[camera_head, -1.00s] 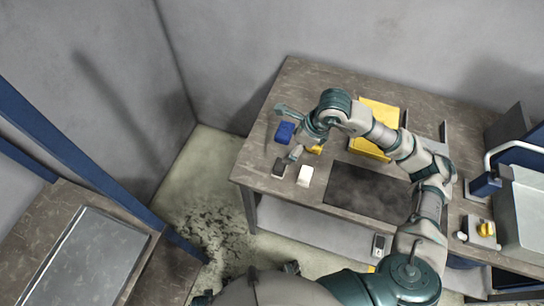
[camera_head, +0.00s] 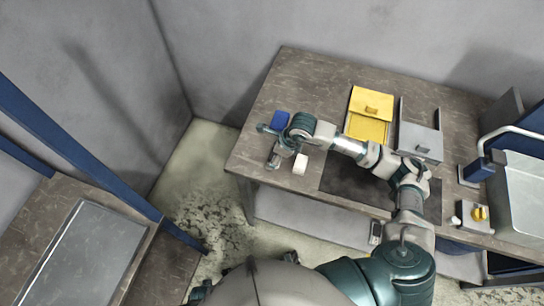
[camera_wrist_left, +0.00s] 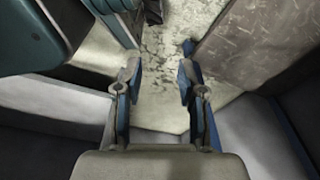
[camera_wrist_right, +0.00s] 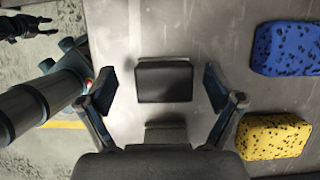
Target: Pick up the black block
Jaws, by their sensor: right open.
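The black block (camera_wrist_right: 164,82) lies on the worktop in the right wrist view. It appears between the spread fingers of my right gripper (camera_wrist_right: 159,86), which is open and empty. I cannot tell how far the fingertips are above the worktop. In the head view my right gripper (camera_head: 273,160) is over the left front part of the table and largely hides the black block. My left gripper (camera_wrist_left: 160,68) shows in the left wrist view with its fingers apart and nothing between them, above the floor.
A blue sponge (camera_wrist_right: 286,48) and a yellow sponge (camera_wrist_right: 273,136) lie on the right in the right wrist view. A yellow box (camera_head: 370,103), a grey box (camera_head: 420,140) and a sink (camera_head: 520,190) are farther right.

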